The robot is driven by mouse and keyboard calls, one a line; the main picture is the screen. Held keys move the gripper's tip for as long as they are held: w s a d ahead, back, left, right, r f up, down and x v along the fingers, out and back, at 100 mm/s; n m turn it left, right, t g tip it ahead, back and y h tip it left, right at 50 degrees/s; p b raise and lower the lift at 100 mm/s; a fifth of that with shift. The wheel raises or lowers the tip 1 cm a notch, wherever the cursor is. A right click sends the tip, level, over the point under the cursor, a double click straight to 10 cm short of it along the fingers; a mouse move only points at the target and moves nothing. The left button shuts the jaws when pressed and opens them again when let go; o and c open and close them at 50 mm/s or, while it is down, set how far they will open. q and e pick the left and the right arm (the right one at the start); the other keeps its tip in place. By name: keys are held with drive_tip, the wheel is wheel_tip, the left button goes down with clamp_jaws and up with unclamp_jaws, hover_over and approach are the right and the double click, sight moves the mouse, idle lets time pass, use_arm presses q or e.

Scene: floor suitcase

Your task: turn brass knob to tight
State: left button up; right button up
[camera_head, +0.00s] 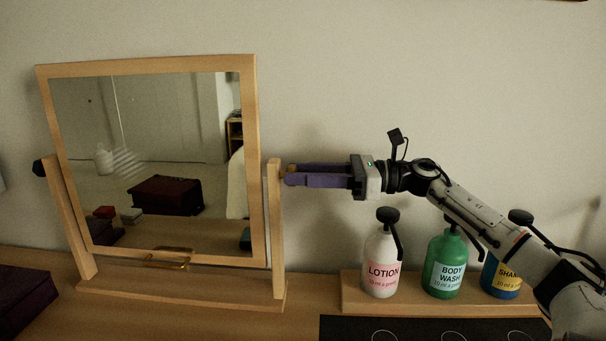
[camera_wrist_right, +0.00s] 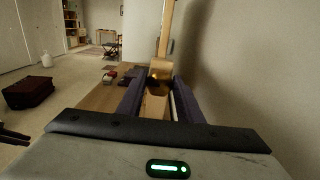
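The brass knob (camera_head: 291,168) is at the top of the right post (camera_head: 276,230) of the wooden mirror stand. It also shows in the right wrist view (camera_wrist_right: 160,74), straight ahead between the fingertips. My right gripper (camera_head: 290,174) reaches in from the right, level with the knob, with one purple finger on each side of it. In the right wrist view the gripper (camera_wrist_right: 161,80) has its fingers apart and the knob fills most of the space between their tips. Whether both fingers touch it cannot be told. My left gripper is not in view.
The mirror (camera_head: 150,165) leans slightly in its frame and reflects the room. A dark knob (camera_head: 39,168) is on the left post. Lotion (camera_head: 381,262), body wash (camera_head: 445,262) and shampoo (camera_head: 502,276) bottles stand on a wooden riser (camera_head: 352,295) below my right arm. A dark red case (camera_head: 22,298) is at lower left.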

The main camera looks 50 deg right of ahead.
drive_tip(key=shift+c, duration=0.6)
drive_tip(key=shift+m, duration=0.4)
drive_tip(key=shift+w+d+f+m, duration=0.1)
drive_tip(key=shift+m, duration=4)
drive_tip(key=shift+d+f+m, duration=0.1)
drive_tip(key=shift+m, duration=4)
drive_tip(key=o, duration=1)
